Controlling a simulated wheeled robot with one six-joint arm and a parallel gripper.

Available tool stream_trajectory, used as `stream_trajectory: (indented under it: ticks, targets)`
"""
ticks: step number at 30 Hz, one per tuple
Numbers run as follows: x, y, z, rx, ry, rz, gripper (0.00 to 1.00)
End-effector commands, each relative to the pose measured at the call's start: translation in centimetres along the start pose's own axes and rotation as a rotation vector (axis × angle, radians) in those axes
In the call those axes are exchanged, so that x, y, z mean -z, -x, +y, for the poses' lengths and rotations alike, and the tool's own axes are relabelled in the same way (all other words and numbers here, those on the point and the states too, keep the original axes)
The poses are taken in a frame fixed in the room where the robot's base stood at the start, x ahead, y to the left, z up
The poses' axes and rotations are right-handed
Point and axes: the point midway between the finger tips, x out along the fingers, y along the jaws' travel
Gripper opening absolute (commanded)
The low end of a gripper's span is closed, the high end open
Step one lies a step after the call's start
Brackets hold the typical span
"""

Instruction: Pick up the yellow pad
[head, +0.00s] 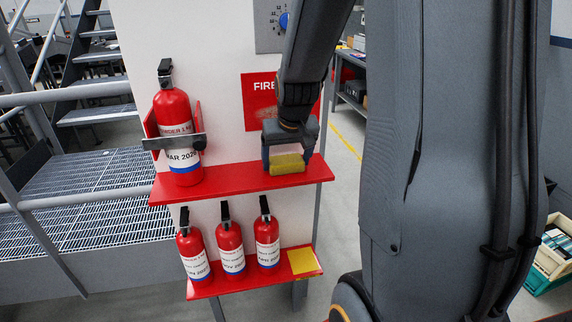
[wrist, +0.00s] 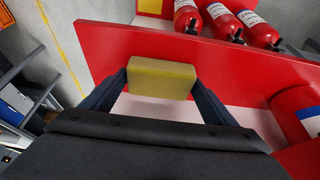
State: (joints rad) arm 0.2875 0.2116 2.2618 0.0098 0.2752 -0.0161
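The yellow pad (head: 287,164) is a small block between the two fingers of my gripper (head: 288,152), at the right part of the upper red shelf (head: 232,183). In the wrist view the yellow pad (wrist: 161,78) spans the gap between the fingertips, with a finger against each side. My gripper (wrist: 161,80) looks shut on it. The pad is in front of the red shelf edge in the wrist view. Whether its underside touches the shelf I cannot tell.
A red fire extinguisher (head: 174,125) stands in a bracket left on the upper shelf. Several extinguishers (head: 230,248) stand on the lower shelf, with a flat yellow square (head: 304,261) at its right end. A railing and grated walkway (head: 85,180) lie left.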

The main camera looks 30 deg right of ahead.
Motion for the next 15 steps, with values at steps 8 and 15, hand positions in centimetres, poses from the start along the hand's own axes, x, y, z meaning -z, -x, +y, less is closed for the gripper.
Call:
stream_trajectory:
  ticks: [8, 15]
  targets:
    - [0.0, 0.02, 0.01, 0.0, 0.0, 0.0, 0.56]
    - [0.47, 0.92, 0.0, 0.0, 0.0, 0.003, 0.56]
